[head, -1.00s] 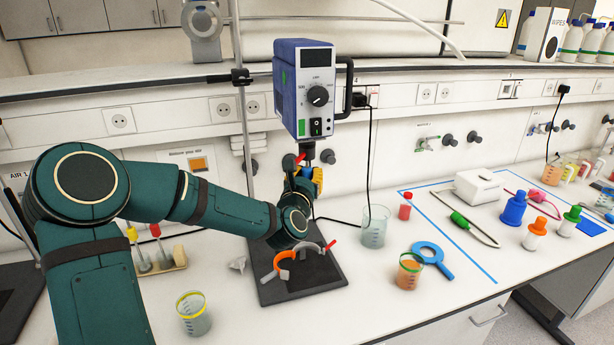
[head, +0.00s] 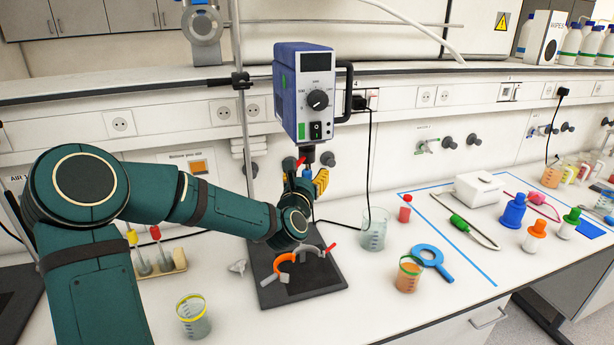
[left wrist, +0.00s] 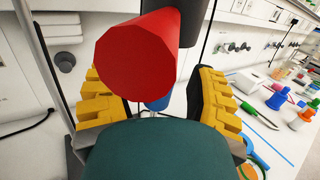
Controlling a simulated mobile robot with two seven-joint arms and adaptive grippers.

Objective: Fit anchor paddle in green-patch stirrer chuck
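The blue stirrer head (head: 285,95) with a green patch (head: 301,131) hangs on the stand rod. Its dark chuck (head: 308,152) has a red handle (head: 301,161), which looms large in the left wrist view (left wrist: 137,57). My left gripper (head: 308,183) is just below the chuck; its yellow fingers stand apart in the left wrist view (left wrist: 150,100), either side of a blue piece (left wrist: 158,104) partly hidden by the red handle. The curved anchor paddle, orange (head: 285,260) and grey with a red tip, shows below my wrist, over the dark base plate. My wrist hides its shaft. My right gripper is out of view.
The stand rod (head: 243,130) rises left of the stirrer. A glass beaker (head: 374,232), an orange-filled beaker (head: 409,275) and a blue ring tool (head: 430,258) stand or lie to the right. A yellow-rimmed beaker (head: 193,316) is at the front left.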

